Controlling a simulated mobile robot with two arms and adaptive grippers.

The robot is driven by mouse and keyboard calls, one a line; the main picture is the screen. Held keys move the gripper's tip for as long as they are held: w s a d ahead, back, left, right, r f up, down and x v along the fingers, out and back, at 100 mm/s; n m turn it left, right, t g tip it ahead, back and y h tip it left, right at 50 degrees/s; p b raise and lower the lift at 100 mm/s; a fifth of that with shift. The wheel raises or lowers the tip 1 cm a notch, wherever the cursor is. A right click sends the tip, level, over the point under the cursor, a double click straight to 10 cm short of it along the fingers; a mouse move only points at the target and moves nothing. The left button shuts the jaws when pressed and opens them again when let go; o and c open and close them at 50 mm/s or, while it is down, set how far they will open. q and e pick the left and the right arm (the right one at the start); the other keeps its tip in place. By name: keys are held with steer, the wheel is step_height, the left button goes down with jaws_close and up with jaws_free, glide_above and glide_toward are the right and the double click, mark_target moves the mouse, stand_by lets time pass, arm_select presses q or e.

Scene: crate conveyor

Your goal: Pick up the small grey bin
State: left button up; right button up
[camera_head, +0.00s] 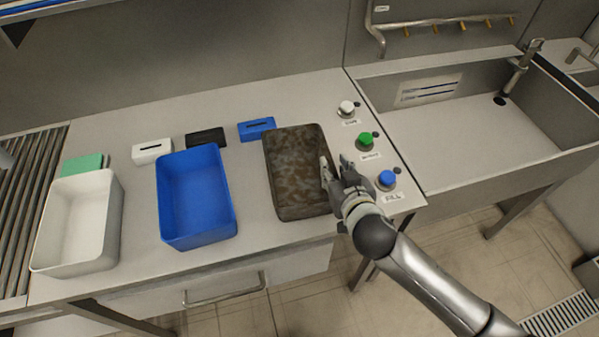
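A mottled brown-grey bin (298,135) stands on the counter, right of the middle, and looks dirty. A plain blue bin (228,205) stands to its left, and a whitish, light grey bin (116,215) stands at the far left of the counter. I cannot tell for sure which one the task calls the small grey bin. My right gripper (336,168) is at the right side wall of the mottled bin. Its fingers are apart, one over the bin's inside and one outside the wall. I cannot tell whether they touch it. My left gripper is not in view.
White (152,152), black (206,138) and blue (257,129) slotted blocks and a green piece (84,165) lie behind the bins. White (346,108), green (365,141) and blue (386,179) buttons are right of my gripper. A sink (470,135) is right, a roller conveyor (25,200) left.

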mark_target(331, 158)
steer(key=shift+r+p+x, duration=0.1)
steer(key=shift+p+x, duration=0.2)
steer(key=shift+x, duration=0.75)
steer(key=shift+r+p+x, duration=0.15)
steer(key=shift+p+x, duration=0.1)
steer(key=shift+x, duration=0.85)
steer(key=shift+w+d, duration=0.15)
jaws_close()
